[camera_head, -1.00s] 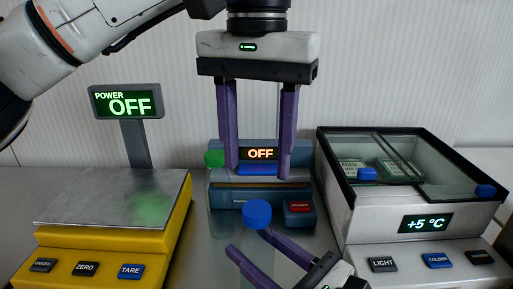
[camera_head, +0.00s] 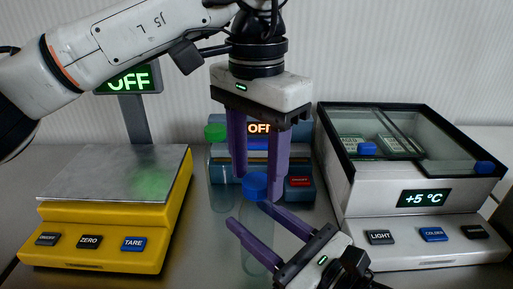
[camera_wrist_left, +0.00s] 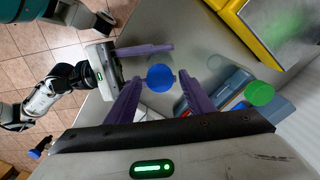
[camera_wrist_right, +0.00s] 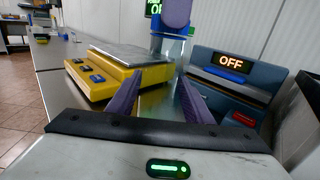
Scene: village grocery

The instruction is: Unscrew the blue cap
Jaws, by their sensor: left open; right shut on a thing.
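A clear bottle (camera_head: 258,244) with a round blue cap (camera_head: 256,187) stands upright in front of the blue-grey device. My right gripper (camera_head: 247,215) is shut on the bottle below the cap, coming from the lower right. My left gripper (camera_head: 256,182) points down from above and is open, its purple fingertips at cap height. In the left wrist view the blue cap (camera_wrist_left: 160,77) lies between the two left fingertips, with a gap visible on its right side. In the right wrist view a left finger (camera_wrist_right: 176,12) hides most of the cap.
A bottle with a green cap (camera_head: 215,132) stands behind, beside the blue-grey device (camera_head: 220,165) with an OFF display. A yellow scale (camera_head: 105,240) is at left. A glass-topped cooler (camera_head: 415,222) is at right.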

